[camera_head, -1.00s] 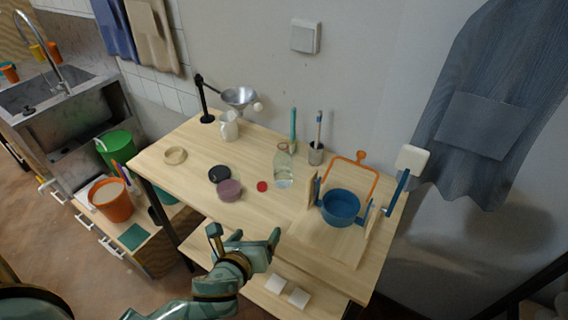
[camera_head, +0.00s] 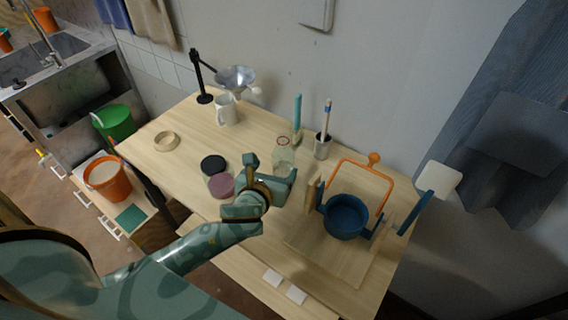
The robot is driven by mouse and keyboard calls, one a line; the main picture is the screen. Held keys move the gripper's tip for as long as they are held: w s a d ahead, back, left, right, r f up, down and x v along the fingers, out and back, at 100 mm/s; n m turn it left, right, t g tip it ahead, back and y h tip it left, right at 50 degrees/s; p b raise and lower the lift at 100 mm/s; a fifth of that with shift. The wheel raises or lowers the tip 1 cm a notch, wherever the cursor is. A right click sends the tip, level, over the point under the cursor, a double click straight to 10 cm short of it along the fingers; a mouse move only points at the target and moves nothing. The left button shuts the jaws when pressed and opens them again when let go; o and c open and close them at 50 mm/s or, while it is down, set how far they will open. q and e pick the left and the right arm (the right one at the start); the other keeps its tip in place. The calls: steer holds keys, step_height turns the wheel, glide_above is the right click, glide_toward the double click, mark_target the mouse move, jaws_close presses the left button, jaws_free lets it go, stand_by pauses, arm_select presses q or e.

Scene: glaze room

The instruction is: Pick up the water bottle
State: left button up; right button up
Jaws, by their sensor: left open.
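The water bottle (camera_head: 284,154) is a clear, upright bottle with a reddish ring at its mouth. It stands on the wooden table (camera_head: 190,139), and its lower part is hidden behind my left gripper. My left gripper (camera_head: 272,170) is open, with its two fingers apart at the near side of the bottle. No grip on the bottle shows, and I cannot tell whether a finger touches it. My right gripper is not in view.
Left are a mauve bowl (camera_head: 221,186), a black disc (camera_head: 213,165) and a white jug (camera_head: 226,112). The table's left part is mostly clear.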

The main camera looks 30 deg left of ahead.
mark_target(277, 165)
arm_select(q)
steer(key=x, duration=0.3)
steer(key=shift+f, duration=0.1)
steer(key=shift+w+b, duration=0.2)
steer(key=shift+b, duration=0.1)
steer(key=x, duration=0.1)
steer(key=b+x, duration=0.1)
steer(key=x, duration=0.1)
steer(key=b+x, duration=0.1)
steer(key=x, duration=0.1)
steer(key=shift+d+f, duration=0.15)
steer(key=shift+d, duration=0.15)
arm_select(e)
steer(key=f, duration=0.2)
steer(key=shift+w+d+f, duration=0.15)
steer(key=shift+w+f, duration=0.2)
arm_select(q)
steer(key=c, duration=1.2)
